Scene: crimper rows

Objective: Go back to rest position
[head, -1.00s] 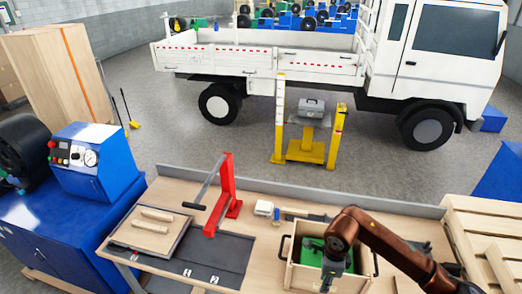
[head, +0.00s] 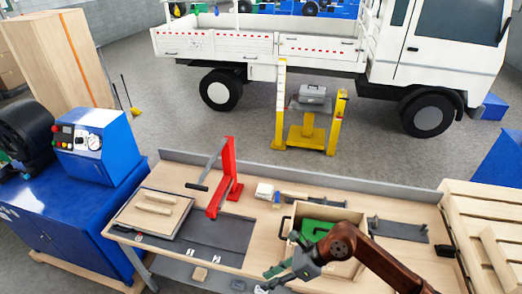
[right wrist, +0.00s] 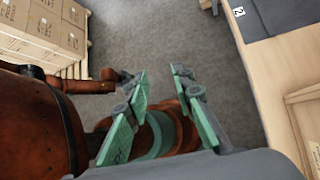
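My right gripper (head: 278,270), with green finger pads, is in front of the wooden crate near the bench's front edge and points left in the head view. In the right wrist view its fingers (right wrist: 160,80) are spread apart with nothing between them, over grey floor. The brown right arm crosses the crate's front right. My left gripper does not show in the head view. Brown arm parts of mine show at the left and behind the fingers in the right wrist view.
The workbench (head: 262,240) carries a red press (head: 228,180), a dark mat (head: 225,235), a lidded board (head: 155,208) and the wooden crate (head: 362,218) with a green piece (head: 312,228) inside. A blue machine (head: 100,150) stands left, slatted wood (head: 490,220) right.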

